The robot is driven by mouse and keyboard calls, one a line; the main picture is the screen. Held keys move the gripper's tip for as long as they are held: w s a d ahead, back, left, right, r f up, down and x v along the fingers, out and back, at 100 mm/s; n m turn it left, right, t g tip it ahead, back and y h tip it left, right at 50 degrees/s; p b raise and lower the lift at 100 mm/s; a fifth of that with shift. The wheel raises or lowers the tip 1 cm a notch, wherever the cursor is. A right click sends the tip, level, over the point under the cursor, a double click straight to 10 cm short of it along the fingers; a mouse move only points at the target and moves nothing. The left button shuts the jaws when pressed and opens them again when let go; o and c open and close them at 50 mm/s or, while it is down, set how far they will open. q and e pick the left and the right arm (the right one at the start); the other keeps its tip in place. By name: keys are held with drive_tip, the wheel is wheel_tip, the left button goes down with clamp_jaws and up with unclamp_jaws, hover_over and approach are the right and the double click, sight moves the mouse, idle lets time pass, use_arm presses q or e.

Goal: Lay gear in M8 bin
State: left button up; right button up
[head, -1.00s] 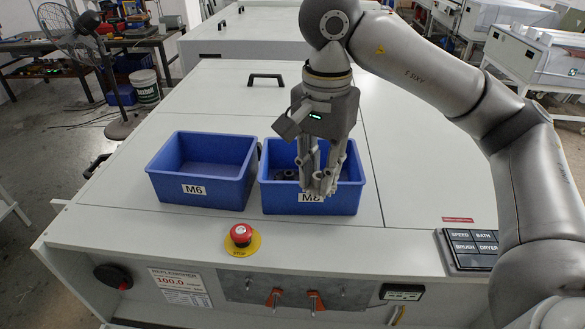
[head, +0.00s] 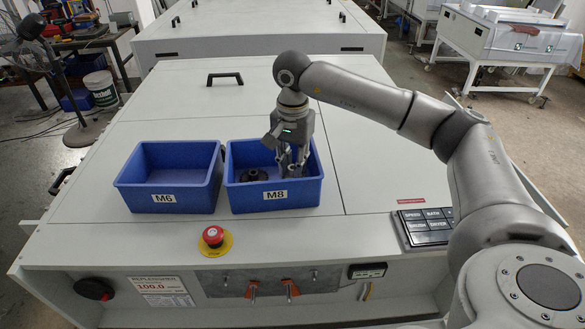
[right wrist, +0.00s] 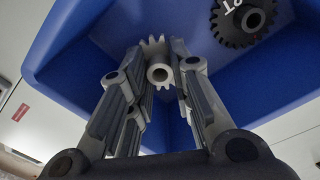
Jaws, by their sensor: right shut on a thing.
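The blue M8 bin (head: 312,187) stands on the machine top, right of the M6 bin. My right gripper (head: 291,172) reaches down into the right half of the M8 bin. In the right wrist view its fingers (right wrist: 160,62) are shut on a light grey gear (right wrist: 158,48) with a hollow hub. That gear is hidden in the head view. A dark gear (head: 252,175) lies in the left part of the M8 bin, and it also shows in the right wrist view (right wrist: 232,27), apart from the held gear. My left gripper is out of view.
The blue M6 bin (head: 127,185) looks empty and stands close to the left of the M8 bin. A red stop button (head: 213,236), toggle switches and a dark keypad (head: 428,227) line the front edge. A black handle (head: 225,77) stands behind the bins.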

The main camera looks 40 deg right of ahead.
sight(292, 173)
wheel_tip(292, 173, down, 3)
drive_tip(key=shift+r+p, duration=0.2)
drive_tip(key=shift+p, duration=0.6)
drive_tip(key=shift+f, duration=0.1)
drive_tip(key=shift+f, duration=0.1)
drive_tip(key=shift+f+b, duration=0.2)
drive_tip(key=shift+b, duration=0.1)
drive_tip(key=o, duration=0.9)
drive_tip(key=shift+r, duration=0.1)
drive_tip(key=shift+c, duration=0.2)
drive_tip(key=shift+r, duration=0.1)
